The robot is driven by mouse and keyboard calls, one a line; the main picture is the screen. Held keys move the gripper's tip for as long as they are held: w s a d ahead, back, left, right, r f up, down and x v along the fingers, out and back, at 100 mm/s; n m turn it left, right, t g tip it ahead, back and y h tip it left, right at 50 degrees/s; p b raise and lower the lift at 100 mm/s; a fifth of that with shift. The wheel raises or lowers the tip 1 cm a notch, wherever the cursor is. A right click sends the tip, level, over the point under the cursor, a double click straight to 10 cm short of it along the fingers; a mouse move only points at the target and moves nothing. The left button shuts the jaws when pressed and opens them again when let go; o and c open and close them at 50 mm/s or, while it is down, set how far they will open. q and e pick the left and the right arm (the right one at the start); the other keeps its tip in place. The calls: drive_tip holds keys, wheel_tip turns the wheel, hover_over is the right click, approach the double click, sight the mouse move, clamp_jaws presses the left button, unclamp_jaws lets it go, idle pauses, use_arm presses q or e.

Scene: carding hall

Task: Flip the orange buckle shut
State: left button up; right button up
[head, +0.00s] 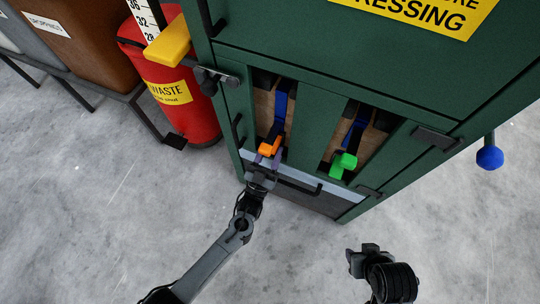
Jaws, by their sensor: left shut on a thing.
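The orange buckle (269,147) is on the left of two openings in the front of a green machine, at the lower end of a blue strap (281,104). My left gripper (264,163) is at the buckle's lower end, its fingers shut on the buckle. The fingers partly hide the buckle's lower part, and I cannot tell from this view whether the buckle is fully closed. My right gripper (362,259) is low at the right, above the floor and away from the machine; its finger opening is not clear.
A green buckle (343,164) hangs on another blue strap in the right opening. Black handles and latches stick out of the green machine (390,100). A red waste bin (186,112) and a yellow block (168,41) are at the left. A blue knob (489,157) sticks out at the right. The front floor is clear.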

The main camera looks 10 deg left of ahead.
use_arm(q)
drive_tip(key=shift+w+f+t, duration=0.1)
drive_tip(key=shift+f+t, duration=0.1)
drive_tip(key=shift+t, duration=0.3)
drive_tip(key=o, duration=1)
drive_tip(key=shift+s+f, duration=0.15)
drive_tip(key=shift+s, duration=0.1)
drive_tip(key=shift+p+v, duration=1.1)
drive_tip(key=shift+v, duration=4)
